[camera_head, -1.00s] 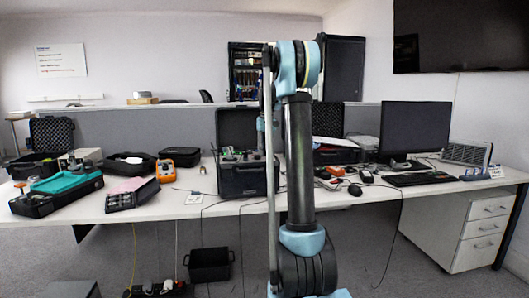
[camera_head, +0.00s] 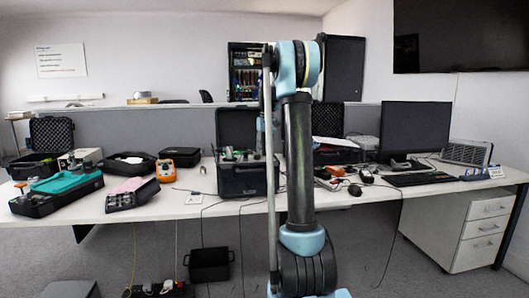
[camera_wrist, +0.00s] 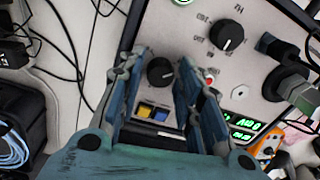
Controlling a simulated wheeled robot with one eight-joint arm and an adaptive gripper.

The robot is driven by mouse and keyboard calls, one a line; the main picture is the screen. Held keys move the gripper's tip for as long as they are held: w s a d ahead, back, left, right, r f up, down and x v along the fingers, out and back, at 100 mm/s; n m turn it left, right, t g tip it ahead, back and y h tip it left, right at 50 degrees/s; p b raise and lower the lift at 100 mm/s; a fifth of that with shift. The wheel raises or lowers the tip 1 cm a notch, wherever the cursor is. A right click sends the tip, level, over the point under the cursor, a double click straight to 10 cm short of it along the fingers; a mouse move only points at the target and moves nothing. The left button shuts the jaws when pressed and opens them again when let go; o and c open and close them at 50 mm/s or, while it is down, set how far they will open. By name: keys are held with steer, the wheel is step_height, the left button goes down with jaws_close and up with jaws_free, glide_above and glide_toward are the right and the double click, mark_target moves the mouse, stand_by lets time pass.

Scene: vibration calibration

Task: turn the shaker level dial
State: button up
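In the wrist view a black round dial (camera_wrist: 160,72) with a pale pointer line shows between the two fingers of my gripper (camera_wrist: 163,62). The fingers stand apart on either side of it; I cannot tell whether they touch it. A second black dial (camera_wrist: 230,37), with printed marks around it, sits up and right on the same grey panel (camera_wrist: 258,60). I cannot read which dial is the shaker level. In the head view the panel is in the open black case (camera_head: 243,180) on the table, and my arm hides most of the gripper.
Yellow and blue buttons (camera_wrist: 152,112) and green lit displays (camera_wrist: 240,130) are by the fingers. A black connector (camera_wrist: 290,85) juts from the panel at right. Black cables lie at the upper left. The table (camera_head: 350,203) holds other cases and a monitor (camera_head: 415,130).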

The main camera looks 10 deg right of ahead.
step_height(320, 180, up, 12)
steer(key=shift+d, duration=0.3)
steer(key=shift+f, duration=0.15)
steer(key=s+a+f, duration=0.1)
steer(key=s+f, duration=0.2)
steer(key=s, duration=0.7)
steer(key=s+a+f+m+t, duration=0.1)
steer(key=s+f, duration=0.1)
steer(key=s, duration=0.7)
steer(key=s+a+f, duration=0.1)
steer(key=s+f, duration=0.2)
steer(key=s, duration=0.7)
steer(key=s+f+m+t, duration=0.1)
steer(key=s+f, duration=2)
steer(key=shift+h, duration=0.3)
